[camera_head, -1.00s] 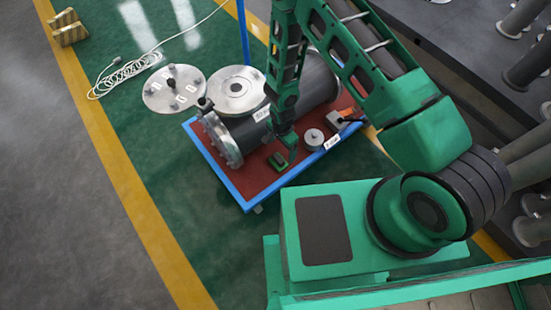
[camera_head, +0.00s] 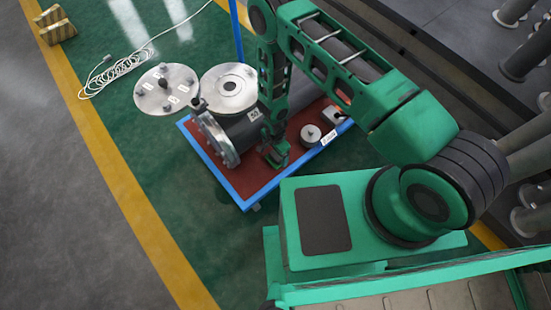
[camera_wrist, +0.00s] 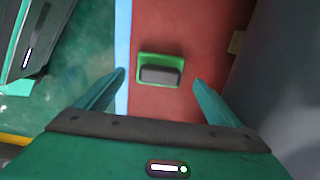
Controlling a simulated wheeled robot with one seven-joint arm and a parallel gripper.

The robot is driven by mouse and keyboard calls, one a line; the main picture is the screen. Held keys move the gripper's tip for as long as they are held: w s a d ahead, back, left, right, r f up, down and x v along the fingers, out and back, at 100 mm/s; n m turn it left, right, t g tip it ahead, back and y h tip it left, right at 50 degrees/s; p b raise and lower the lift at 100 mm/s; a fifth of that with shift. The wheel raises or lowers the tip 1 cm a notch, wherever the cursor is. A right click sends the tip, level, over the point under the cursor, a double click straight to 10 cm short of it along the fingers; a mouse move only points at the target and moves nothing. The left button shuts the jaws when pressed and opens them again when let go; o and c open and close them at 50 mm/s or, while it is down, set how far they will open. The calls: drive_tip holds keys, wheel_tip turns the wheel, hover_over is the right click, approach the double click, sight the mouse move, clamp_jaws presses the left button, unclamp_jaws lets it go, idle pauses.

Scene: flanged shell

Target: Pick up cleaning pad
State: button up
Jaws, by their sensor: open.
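The cleaning pad (camera_wrist: 160,70) is a small green pad with a dark grey block on it. In the wrist view it lies on the red surface of a blue-edged platform (camera_wrist: 146,28), between and a little beyond my fingertips. My gripper (camera_wrist: 160,77) is open and empty, with one finger on each side of the pad's line. In the head view my gripper (camera_head: 276,158) hangs low over the platform (camera_head: 256,186), and I cannot make out the pad apart from it.
A grey cylindrical shell (camera_head: 240,130) with a metal flange (camera_head: 217,140) lies close beside my gripper. A small round metal piece (camera_head: 310,134) stands to the right on the platform. Two round metal plates (camera_head: 165,88) (camera_head: 229,88) and a coiled white cable (camera_head: 112,74) are farther back.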

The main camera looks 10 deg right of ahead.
sight(275, 156)
drive_tip(key=shift+f, duration=1.9)
drive_tip(key=shift+c, duration=0.3)
drive_tip(key=c, duration=1.2)
drive_tip(key=shift+r, duration=0.1)
drive_tip(key=shift+r, duration=0.4)
wheel_tip(275, 156, up, 4)
drive_tip(key=shift+s+a+f, duration=0.1)
drive_tip(key=shift+a+f, duration=0.05)
drive_tip(key=shift+f, duration=0.05)
drive_tip(key=s+a+r, duration=0.4)
drive_tip(key=s+a, duration=0.1)
drive_tip(key=s+a+r, duration=0.2)
drive_tip(key=s+a, duration=0.1)
drive_tip(key=shift+r, duration=0.25)
